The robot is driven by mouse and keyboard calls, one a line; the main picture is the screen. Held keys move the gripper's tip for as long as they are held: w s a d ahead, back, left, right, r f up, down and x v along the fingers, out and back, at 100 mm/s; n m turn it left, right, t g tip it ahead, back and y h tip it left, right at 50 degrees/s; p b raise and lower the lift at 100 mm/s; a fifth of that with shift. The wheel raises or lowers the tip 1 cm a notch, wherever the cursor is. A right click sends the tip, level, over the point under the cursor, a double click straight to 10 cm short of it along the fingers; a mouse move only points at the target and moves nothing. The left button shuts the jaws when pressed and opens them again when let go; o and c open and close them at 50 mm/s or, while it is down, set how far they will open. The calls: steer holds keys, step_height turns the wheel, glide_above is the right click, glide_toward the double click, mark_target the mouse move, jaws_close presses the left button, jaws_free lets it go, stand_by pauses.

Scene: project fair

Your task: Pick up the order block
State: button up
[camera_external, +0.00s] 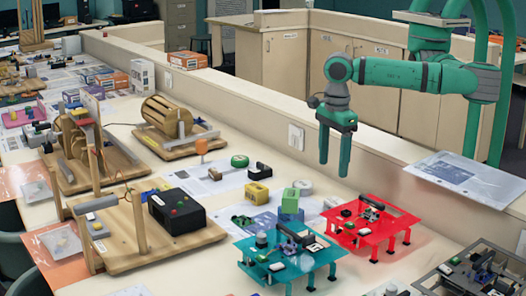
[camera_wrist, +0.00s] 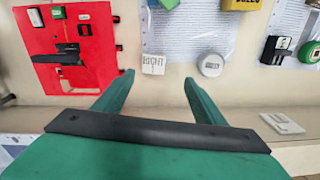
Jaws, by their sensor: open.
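My gripper (camera_external: 334,172) is open and empty, pointing down above the table near the low partition; it also shows in the wrist view (camera_wrist: 159,80). No block can be read as "order". A small white block marked "RIGHT" (camera_wrist: 153,64) lies just beyond my fingertips in the wrist view. A round white-grey piece (camera_wrist: 211,65) lies to its right. A yellow block (camera_external: 258,195) and a green block (camera_external: 290,200) stand on the table in the external view. The yellow one is cut off at the top of the wrist view (camera_wrist: 240,4), its lettering only partly shown.
A red stand (camera_external: 375,237) with parts on it is near the gripper, with a teal stand (camera_external: 300,275) to its left. A black box (camera_external: 178,212) sits on a wooden board at left. The beige partition (camera_external: 250,98) runs behind the table. Printed sheets lie around the blocks.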

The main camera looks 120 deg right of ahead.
mark_target(335, 200)
steer(key=f, duration=0.3)
steer(key=a+f, duration=0.1)
steer(key=f, duration=0.6)
steer(key=shift+s+a+f, duration=0.1)
steer(key=shift+a+f, duration=0.05)
steer(key=shift+f, duration=0.25)
steer(key=c, duration=1.2)
